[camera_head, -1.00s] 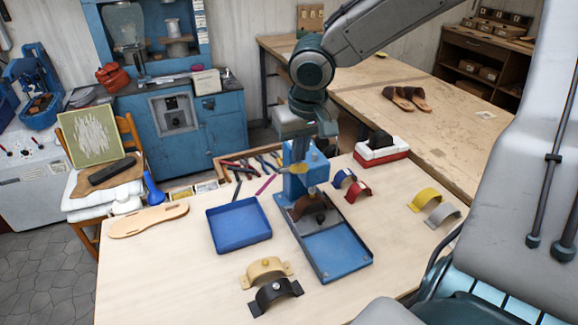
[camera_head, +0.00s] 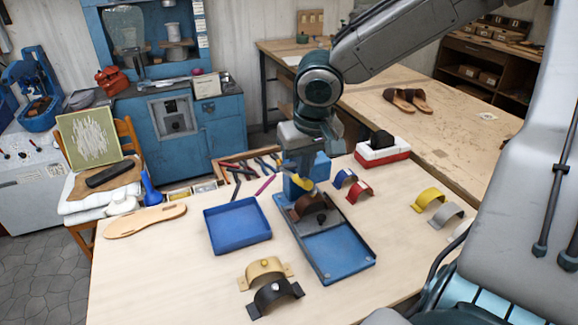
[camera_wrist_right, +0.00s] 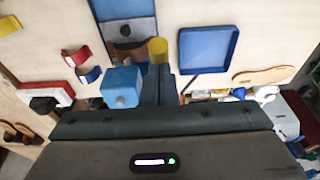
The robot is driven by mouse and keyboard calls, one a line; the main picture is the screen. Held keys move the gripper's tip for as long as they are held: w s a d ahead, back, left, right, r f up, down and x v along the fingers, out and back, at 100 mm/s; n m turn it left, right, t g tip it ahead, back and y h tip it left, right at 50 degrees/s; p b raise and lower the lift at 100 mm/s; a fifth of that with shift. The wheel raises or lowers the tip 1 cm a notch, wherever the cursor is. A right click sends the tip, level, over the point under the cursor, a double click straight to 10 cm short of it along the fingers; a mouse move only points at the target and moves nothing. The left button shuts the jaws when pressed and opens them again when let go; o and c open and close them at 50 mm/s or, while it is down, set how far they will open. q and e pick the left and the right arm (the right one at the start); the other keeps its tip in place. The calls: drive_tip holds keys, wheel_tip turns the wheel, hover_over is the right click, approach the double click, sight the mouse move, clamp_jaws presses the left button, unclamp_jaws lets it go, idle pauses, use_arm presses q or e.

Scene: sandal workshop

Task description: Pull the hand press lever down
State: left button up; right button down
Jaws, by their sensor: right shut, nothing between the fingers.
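The blue hand press stands on the table, its blue base tray (camera_head: 340,252) towards me and its blue column (camera_head: 321,166) partly hidden behind my right gripper (camera_head: 303,172). The yellow lever end (camera_head: 302,183) shows just below that gripper, low and close above the brown strap piece (camera_head: 308,205) in the press. In the right wrist view my shut, empty fingers (camera_wrist_right: 158,83) are beside the blue press top (camera_wrist_right: 121,87), with the yellow lever end (camera_wrist_right: 158,50) just past their tips. I cannot tell whether they touch. My left gripper is not in view.
A blue tray (camera_head: 237,226) lies left of the press. Tan and black straps (camera_head: 270,295) lie in front, red and blue ones (camera_head: 359,190) to the right, yellow and grey ones (camera_head: 428,200) farther right. A tool tray (camera_head: 236,164) and a red-white box (camera_head: 382,153) stand behind.

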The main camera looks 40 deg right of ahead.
sight(307, 180)
drive_tip(key=shift+s+a+f+b, duration=0.1)
drive_tip(key=shift+s+f+b, duration=0.05)
drive_tip(key=shift+f+b, duration=0.35)
drive_tip(key=shift+s+f+b, duration=0.15)
drive_tip(key=shift+f+b, duration=0.15)
drive_tip(key=shift+f, duration=0.35)
drive_tip(key=shift+s+f+b, duration=0.15)
drive_tip(key=shift+f+b, duration=0.65)
drive_tip(key=shift+f, duration=0.25)
drive_tip(key=shift+f+b, duration=0.75)
drive_tip(key=shift+f, duration=0.15)
drive_tip(key=w+r+p, duration=0.3)
drive_tip(key=r+p, duration=0.9)
drive_tip(key=p, duration=0.2)
drive_tip(key=shift+d+r, duration=0.25)
drive_tip(key=shift+d, duration=0.2)
